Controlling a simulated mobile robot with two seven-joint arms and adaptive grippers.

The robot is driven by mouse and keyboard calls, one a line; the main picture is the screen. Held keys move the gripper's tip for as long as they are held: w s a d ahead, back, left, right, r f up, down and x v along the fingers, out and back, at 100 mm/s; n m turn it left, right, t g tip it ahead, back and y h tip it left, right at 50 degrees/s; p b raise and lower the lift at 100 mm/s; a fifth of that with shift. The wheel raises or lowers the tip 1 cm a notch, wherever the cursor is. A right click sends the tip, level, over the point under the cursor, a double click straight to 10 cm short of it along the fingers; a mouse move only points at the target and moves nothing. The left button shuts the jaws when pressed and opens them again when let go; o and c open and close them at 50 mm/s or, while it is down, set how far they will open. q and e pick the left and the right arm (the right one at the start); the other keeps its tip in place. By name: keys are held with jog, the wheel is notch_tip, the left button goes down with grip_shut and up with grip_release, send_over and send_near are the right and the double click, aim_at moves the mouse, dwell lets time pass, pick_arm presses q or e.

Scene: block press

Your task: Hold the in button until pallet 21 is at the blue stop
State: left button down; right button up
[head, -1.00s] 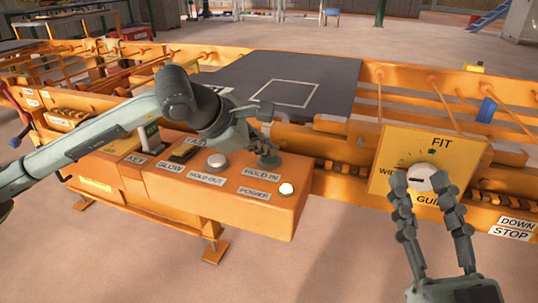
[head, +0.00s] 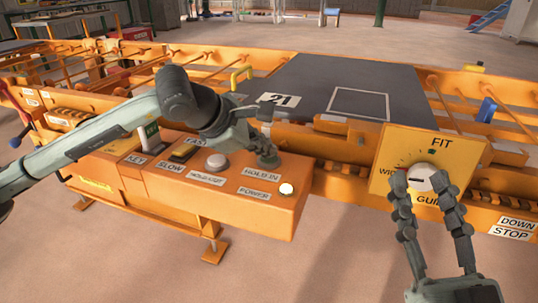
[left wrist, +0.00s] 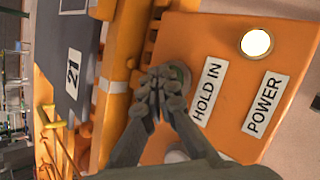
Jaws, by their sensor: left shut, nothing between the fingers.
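Pallet 21 (head: 313,82) is a dark flat slab with a white "21" label and a white outlined square, lying on the orange conveyor. The label also shows in the left wrist view (left wrist: 73,68). The blue stop (head: 487,110) stands on the conveyor to the right, with a gap between it and the pallet. My left gripper (head: 268,161) is shut and empty, its tips at the in button (left wrist: 180,75) by the "HOLD IN" label, mostly covering it. My right gripper (head: 419,187) is open, its fingers apart at the white knob (head: 422,177) on the FIT panel.
The orange control box carries a hold-out button (head: 216,161), a lit power light (head: 286,189) and a fast/slow switch (head: 184,150). A yellow handle (head: 240,77) stands at the pallet's left. Bare conveyor rollers lie between pallet and blue stop.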

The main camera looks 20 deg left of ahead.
aim_at(266, 159)
dwell(0.5)
pick_arm(q)
jog(key=shift+r+p, duration=0.4)
jog(key=shift+r, duration=0.55)
jog(key=shift+r+p, duration=1.35)
jog(key=shift+r, duration=1.2)
